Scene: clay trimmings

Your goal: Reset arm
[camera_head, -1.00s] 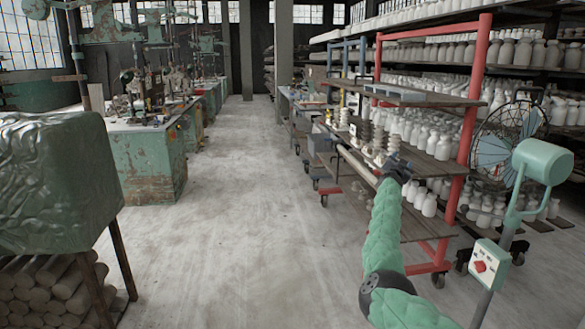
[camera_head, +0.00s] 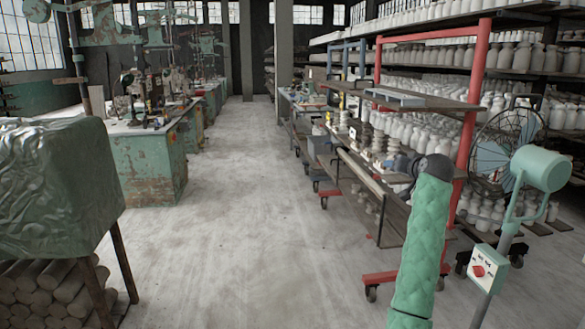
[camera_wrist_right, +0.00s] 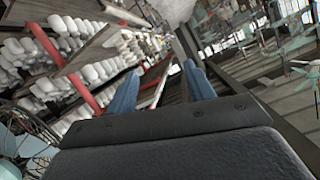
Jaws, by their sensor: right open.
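My right arm, in a green padded sleeve, rises from the lower right of the head view in front of the red-framed rack (camera_head: 468,130). Its gripper is largely hidden behind the dark wrist joint in that view. In the right wrist view my right gripper (camera_wrist_right: 162,82) shows two blue fingers, spread apart with nothing between them. My left arm and gripper are not in view.
A teal fan (camera_head: 541,165) on a stand is close to the right of my arm. White bottles (camera_head: 520,50) fill the shelves behind. A green covered stack (camera_head: 50,180) stands at left, a workbench (camera_head: 150,165) beyond. The middle floor (camera_head: 235,220) is clear.

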